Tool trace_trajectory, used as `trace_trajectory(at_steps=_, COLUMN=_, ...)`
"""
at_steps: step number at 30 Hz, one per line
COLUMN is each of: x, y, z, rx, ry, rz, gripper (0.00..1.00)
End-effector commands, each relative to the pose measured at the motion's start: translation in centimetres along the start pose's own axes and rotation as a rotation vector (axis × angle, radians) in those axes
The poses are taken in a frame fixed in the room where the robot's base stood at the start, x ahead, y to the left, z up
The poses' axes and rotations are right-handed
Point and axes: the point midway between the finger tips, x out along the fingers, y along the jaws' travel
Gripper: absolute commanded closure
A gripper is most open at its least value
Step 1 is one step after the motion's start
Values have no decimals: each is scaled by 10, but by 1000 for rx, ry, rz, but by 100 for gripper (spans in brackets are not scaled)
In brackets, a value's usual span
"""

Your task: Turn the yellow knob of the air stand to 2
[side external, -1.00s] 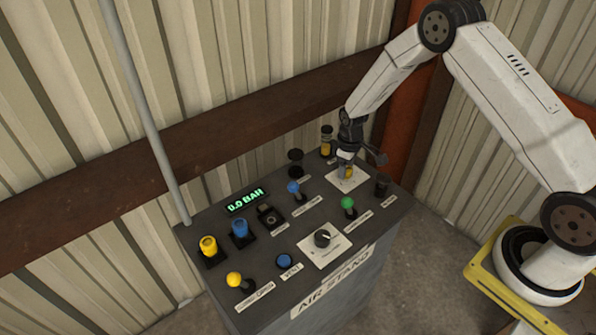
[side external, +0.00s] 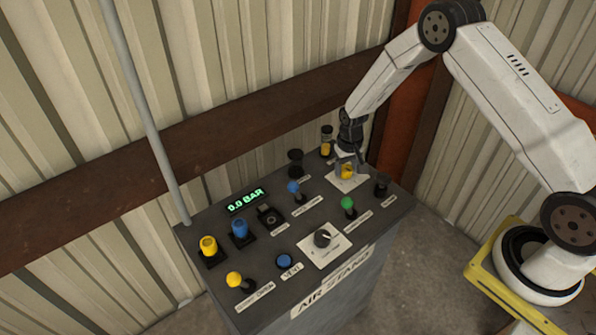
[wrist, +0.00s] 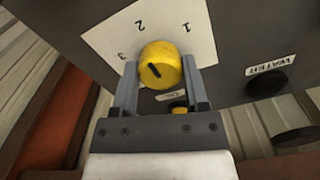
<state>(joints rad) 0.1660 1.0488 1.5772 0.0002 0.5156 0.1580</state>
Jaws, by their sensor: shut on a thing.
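The yellow knob (side external: 346,172) stands on a white plate (side external: 334,181) at the back right of the air stand (side external: 222,268). In the wrist view the yellow knob (wrist: 165,54) sits between the two fingers of my gripper (wrist: 160,66), which is shut on its sides. The white plate (wrist: 100,40) carries the numerals 1, 2 and 3. A short dark mark on the knob's top slants to the upper left, roughly toward the side of 2 and 3; I cannot tell exactly which numeral it meets. In the side view my gripper (side external: 349,160) is upright over the knob.
A green-topped lever (side external: 347,203), a blue-topped lever (side external: 293,187) and a black knob (side external: 322,238) on another plate stand nearby. A dark cap (side external: 382,182) is just right of my gripper. The display (side external: 245,201) reads 0.0 BAR. The corrugated wall is behind.

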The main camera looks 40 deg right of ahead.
Motion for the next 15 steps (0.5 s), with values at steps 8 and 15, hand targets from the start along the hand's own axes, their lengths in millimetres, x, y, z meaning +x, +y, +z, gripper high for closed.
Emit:
trace_trajectory(at_steps=8, x=0, y=0, z=0, rx=5, ry=1, rz=0, gripper=100)
trace_trajectory(at_steps=15, x=0, y=0, z=0, rx=4, ry=1, rz=0, gripper=7)
